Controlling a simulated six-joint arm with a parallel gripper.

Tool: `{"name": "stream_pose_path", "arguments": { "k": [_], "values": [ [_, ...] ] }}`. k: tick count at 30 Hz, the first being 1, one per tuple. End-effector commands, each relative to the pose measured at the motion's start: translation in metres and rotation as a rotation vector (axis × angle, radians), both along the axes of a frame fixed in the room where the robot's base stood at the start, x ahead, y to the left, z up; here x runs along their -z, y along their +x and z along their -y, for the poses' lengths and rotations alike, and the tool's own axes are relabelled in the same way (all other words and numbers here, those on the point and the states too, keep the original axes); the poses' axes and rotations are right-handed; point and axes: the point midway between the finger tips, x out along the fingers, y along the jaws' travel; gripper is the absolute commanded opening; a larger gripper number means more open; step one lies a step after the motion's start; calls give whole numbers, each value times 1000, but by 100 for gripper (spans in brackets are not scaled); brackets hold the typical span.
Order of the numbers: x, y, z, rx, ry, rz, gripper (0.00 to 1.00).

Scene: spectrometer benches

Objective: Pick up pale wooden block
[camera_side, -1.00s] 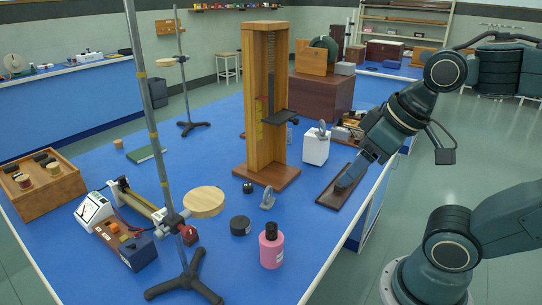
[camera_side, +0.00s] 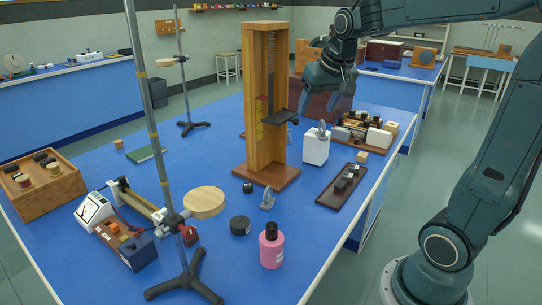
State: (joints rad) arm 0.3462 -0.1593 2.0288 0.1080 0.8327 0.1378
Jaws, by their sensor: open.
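A small pale wooden block (camera_side: 362,156) sits on the blue bench, just behind the dark wooden tray (camera_side: 328,197) on the right. Another small tan block (camera_side: 118,143) lies far off at the back left, beside a green book. My gripper (camera_side: 322,108) is raised above the bench, behind and left of the pale block, with its fingers pointing down. It is open, and I see nothing between its fingers.
A tall wooden column instrument (camera_side: 265,110) stands left of my gripper. A white box (camera_side: 316,148) stands below it. A crowded tray (camera_side: 362,132) lies behind the pale block. Dark weights stand on the dark wooden tray.

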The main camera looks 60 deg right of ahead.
Motion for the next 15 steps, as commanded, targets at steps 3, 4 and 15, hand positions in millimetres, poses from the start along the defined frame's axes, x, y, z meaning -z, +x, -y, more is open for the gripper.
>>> {"name": "stream_pose_path", "arguments": {
  "k": [3, 4, 15],
  "values": [
    [7, 19, 34, 89, 6, -9, 62],
    [8, 23, 42, 111, 7, -10, 62],
    [45, 58, 156, 381, 19, -24, 62]
  ]
}}
